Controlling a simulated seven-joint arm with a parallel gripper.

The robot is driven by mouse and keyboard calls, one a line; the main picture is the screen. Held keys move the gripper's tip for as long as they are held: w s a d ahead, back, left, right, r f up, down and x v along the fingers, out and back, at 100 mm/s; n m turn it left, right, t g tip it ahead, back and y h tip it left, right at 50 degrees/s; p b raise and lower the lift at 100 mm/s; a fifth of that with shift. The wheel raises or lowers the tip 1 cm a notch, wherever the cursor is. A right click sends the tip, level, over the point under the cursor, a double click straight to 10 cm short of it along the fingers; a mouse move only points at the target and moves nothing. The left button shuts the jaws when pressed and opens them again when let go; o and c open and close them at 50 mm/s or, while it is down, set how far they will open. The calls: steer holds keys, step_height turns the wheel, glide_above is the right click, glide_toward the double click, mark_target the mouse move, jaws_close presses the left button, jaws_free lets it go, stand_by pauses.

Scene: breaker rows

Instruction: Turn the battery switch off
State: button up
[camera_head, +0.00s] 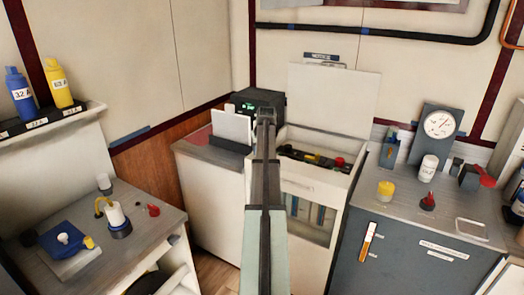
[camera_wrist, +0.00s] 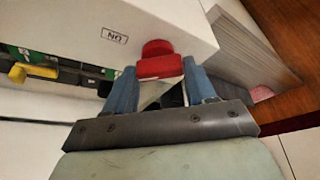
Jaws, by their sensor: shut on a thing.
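A red knob (camera_wrist: 157,60), which looks like the battery switch, sticks out from a white panel (camera_wrist: 190,25) in the wrist view. A small label (camera_wrist: 114,36) beside it reads "ON" upside down. My gripper (camera_wrist: 161,78) has its two blue fingers on either side of the knob's lower part and is shut on it. The exact contact is partly hidden between the fingers. In the head view my arm runs up the middle, ending by the left side of the white breaker cabinet (camera_head: 310,185). It hides the fingers and this knob there.
Breakers on green boards, with a yellow lever (camera_wrist: 33,72), lie left in the wrist view. A dark box (camera_head: 258,98) with a green display stands behind my arm. The raised lid (camera_head: 333,95) is behind the cabinet. A grey cabinet (camera_head: 410,245) stands right, a cluttered side table (camera_head: 145,205) left.

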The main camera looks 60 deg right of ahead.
steer(key=n+y, duration=0.1)
steer(key=n, duration=0.1)
steer(key=n+t+y, duration=0.1)
steer(key=n, duration=0.2)
steer(key=shift+s+d+n, duration=0.1)
steer(key=shift+d+n, duration=0.1)
steer(key=shift+n, duration=0.1)
steer(key=shift+d+n+y, duration=0.1)
steer(key=shift+n+y, duration=0.7)
steer(key=shift+n, duration=1.4)
steer(key=o, duration=1)
steer(key=shift+o, duration=0.2)
steer(key=v, duration=1.3)
steer(key=shift+s+r, duration=0.3)
steer(key=shift+s, duration=0.15)
